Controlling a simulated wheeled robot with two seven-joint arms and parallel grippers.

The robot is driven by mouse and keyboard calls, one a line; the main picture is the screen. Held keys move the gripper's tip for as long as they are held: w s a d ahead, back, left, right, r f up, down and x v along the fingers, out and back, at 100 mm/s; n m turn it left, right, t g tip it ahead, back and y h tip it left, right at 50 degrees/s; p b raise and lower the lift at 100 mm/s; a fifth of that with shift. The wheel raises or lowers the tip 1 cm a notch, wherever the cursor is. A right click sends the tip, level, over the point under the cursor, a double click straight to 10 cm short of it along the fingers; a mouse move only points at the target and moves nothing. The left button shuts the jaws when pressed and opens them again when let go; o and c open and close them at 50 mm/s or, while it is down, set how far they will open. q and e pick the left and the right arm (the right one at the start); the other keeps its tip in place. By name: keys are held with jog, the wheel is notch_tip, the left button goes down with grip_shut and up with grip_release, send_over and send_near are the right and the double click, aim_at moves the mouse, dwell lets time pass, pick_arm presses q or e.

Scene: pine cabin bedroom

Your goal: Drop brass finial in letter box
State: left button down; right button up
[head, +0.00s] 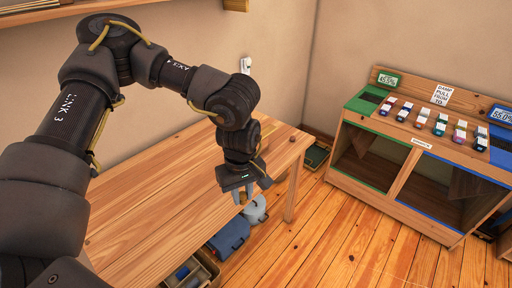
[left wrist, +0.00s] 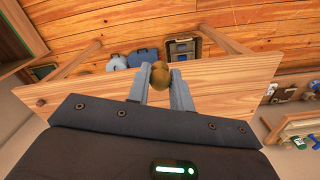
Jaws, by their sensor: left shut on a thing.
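The finial shows in the left wrist view as a round, dull gold knob (left wrist: 160,74) between the two grey fingertips (left wrist: 161,78). In the head view the finial is small and mostly hidden by the fingers. No thing is plainly marked as a letter box. A wooden cabinet (head: 397,150) stands apart at the right, with a green-edged and a blue-edged bay and a dark opening (head: 373,96) in its green top. My right gripper is not in view.
The wooden table (head: 150,215) is bare where it shows. A blue case (head: 229,236), a paler case (head: 254,210) and an open bin (head: 195,272) are low by its front edge. Several small coloured items (head: 421,120) line the cabinet top. Plank floor (head: 345,230) lies clear between table and cabinet.

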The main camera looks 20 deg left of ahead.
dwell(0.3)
pick_arm(q)
jog(key=s+m, duration=0.2)
jog(key=m, duration=0.1)
jog(key=s+m, duration=0.2)
jog(key=m, duration=0.2)
jog(key=s+m, duration=0.1)
jog(key=m, duration=0.2)
jog(key=shift+s+f, duration=0.15)
jog(key=shift+s, duration=0.25)
jog(key=shift+w, duration=0.1)
